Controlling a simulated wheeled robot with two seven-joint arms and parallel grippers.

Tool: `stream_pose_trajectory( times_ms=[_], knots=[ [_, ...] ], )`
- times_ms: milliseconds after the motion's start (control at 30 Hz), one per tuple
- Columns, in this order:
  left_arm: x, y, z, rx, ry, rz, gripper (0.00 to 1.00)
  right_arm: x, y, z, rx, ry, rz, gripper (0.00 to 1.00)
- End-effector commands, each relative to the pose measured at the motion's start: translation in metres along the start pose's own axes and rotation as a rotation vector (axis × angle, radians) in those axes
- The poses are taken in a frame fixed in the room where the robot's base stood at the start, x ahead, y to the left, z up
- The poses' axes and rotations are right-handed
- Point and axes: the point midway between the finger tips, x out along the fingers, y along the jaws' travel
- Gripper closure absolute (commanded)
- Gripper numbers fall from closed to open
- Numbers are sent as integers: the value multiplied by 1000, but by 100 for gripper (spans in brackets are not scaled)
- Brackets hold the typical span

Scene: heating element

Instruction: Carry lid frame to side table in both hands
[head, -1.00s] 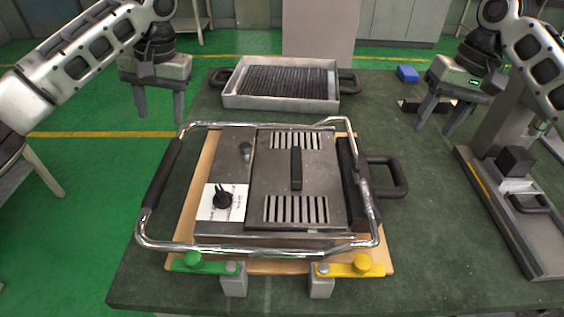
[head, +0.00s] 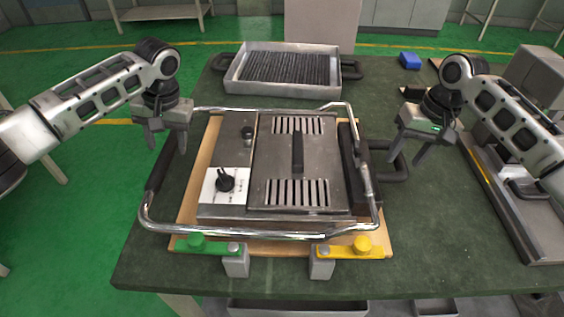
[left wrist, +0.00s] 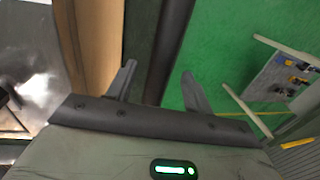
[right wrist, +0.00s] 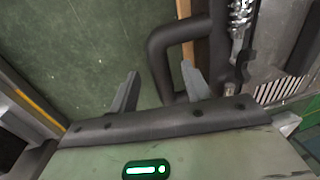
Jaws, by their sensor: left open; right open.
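The lid frame (head: 255,233) is a chrome tube loop around the grey heating plate unit (head: 296,170) on a wooden board. Its left side carries a long black grip (head: 156,175). My left gripper (head: 167,146) is open above the rear of this grip; in the left wrist view the black grip (left wrist: 170,45) runs between the open fingers. On the right, a black loop handle (head: 398,172) sticks out beside the frame. My right gripper (head: 406,155) is open above it; in the right wrist view the handle (right wrist: 160,60) shows between and beyond the fingers.
Green (head: 196,242) and yellow (head: 362,245) clamps stand at the board's front edge. A grey tray (head: 280,88) sits behind. A blue block (head: 410,61) and a grey fixture (head: 515,215) are on the right. A low table (head: 150,13) stands far left.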

Motion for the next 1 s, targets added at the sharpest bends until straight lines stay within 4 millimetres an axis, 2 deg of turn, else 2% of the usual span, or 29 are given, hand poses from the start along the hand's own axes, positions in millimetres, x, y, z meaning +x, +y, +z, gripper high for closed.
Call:
stream_pose_trajectory(
  times_ms=[100,233,633,667,800,833,1000],
  knots=[
    [18,0,0,-1,-2,-1,48,18,0,0,1,-2,0,52],
    [30,0,0,0,-1,-1,48,30,0,0,1,-1,0,52],
    [37,0,0,0,1,0,48,37,0,0,1,0,0,52],
    [37,0,0,0,1,0,51,37,0,0,1,0,0,55],
    [36,0,0,1,1,0,90,37,0,0,1,0,0,94],
    [36,0,0,0,1,0,98,37,0,0,1,0,0,100],
    [36,0,0,0,1,0,100,36,0,0,1,1,0,100]
  ],
)
